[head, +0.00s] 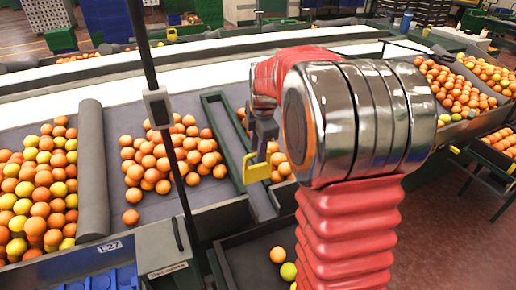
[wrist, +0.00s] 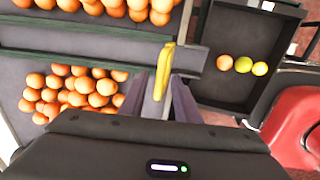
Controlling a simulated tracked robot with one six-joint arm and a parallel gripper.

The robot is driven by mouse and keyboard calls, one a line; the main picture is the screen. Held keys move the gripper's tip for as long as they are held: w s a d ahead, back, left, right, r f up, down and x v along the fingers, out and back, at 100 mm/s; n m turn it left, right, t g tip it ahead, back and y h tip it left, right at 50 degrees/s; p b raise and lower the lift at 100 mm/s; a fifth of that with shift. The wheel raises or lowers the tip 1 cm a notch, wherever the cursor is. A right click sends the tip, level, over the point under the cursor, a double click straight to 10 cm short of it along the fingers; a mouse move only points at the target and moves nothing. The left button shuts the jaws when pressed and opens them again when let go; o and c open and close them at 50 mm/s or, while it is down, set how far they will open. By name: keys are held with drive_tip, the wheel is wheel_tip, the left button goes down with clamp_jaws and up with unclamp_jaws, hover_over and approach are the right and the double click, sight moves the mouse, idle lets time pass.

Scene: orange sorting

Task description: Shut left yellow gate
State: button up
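The yellow gate (head: 257,168) is at the lower end of a green-edged divider in the head view, just below my gripper (head: 263,135). In the wrist view the yellow gate (wrist: 165,68) is a narrow upright strip at the picture's middle. The two dark fingers of my gripper (wrist: 160,88) stand apart on either side of its near end. Gaps show between the fingers and the gate, so my gripper looks open. My red and silver arm hides part of the bench right of the gate in the head view.
Oranges (head: 165,158) lie on the grey sloped table left of the divider. A dark bin (wrist: 217,90) with a few fruits lies right of the gate in the wrist view. A grey roller (head: 92,170) and a dark post (head: 160,105) stand to the left.

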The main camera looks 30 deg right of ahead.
drive_tip(key=shift+c, duration=0.2)
clamp_jaws()
idle(0.4)
